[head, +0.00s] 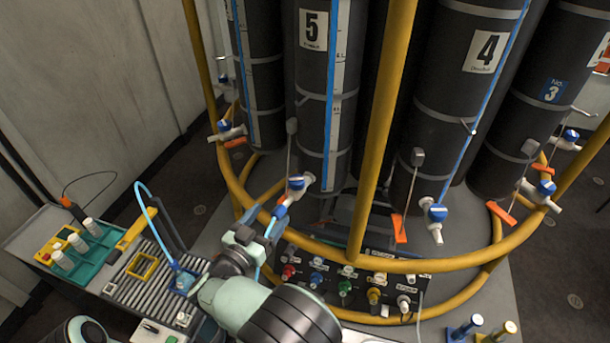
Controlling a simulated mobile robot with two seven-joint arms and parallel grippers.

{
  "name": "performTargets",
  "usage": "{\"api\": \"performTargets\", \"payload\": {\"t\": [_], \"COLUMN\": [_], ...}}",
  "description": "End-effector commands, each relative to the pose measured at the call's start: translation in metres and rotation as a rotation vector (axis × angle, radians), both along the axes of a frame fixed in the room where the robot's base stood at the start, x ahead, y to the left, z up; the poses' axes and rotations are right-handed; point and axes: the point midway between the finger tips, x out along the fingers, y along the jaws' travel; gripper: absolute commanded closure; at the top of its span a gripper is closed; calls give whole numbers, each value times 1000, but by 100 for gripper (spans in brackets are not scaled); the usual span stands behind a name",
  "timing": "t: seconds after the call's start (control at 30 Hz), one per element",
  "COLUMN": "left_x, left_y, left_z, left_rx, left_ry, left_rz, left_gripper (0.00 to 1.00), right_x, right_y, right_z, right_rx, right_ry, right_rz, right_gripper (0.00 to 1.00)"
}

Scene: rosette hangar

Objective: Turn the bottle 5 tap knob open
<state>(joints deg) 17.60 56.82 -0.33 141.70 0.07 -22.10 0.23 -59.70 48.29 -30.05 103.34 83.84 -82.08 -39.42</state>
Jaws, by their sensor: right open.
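Bottle 5 (312,75) is a tall dark grey cylinder with a white "5" label, upright in the rosette. Its tap (305,181) sits low on the front, with a blue knob (296,184) facing me. My right gripper (277,218) reaches up from the bottom centre. Its fingertips are just below and left of the blue knob, open. The fingers are small and partly overlap the tap area, so I cannot tell whether they touch the knob. My left gripper is not in view.
A yellow tubular rail (385,265) curves around the bottles, with a yellow upright (382,130) right of bottle 5. Bottle 4 (450,120) stands further right. A panel of coloured connectors (345,285) is below the rail. A workbench (90,265) with a teal rack is at left.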

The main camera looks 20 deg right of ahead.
Motion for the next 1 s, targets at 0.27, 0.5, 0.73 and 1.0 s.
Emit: {"api": "performTargets", "payload": {"t": [0.27,0.5,0.73,1.0], "left_x": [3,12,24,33], "left_y": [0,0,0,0], "left_z": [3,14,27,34], "left_rx": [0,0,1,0], "left_ry": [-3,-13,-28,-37], "left_rz": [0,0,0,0], "left_gripper": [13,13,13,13], "right_x": [-5,25,59,81], "right_y": [9,-22,-56,-79], "right_z": [10,11,12,10], "right_rx": [2,1,1,2], "right_ry": [-19,-20,-20,-18], "right_rz": [-36,-38,-36,-33], "right_gripper": [29,29,29,29]}}
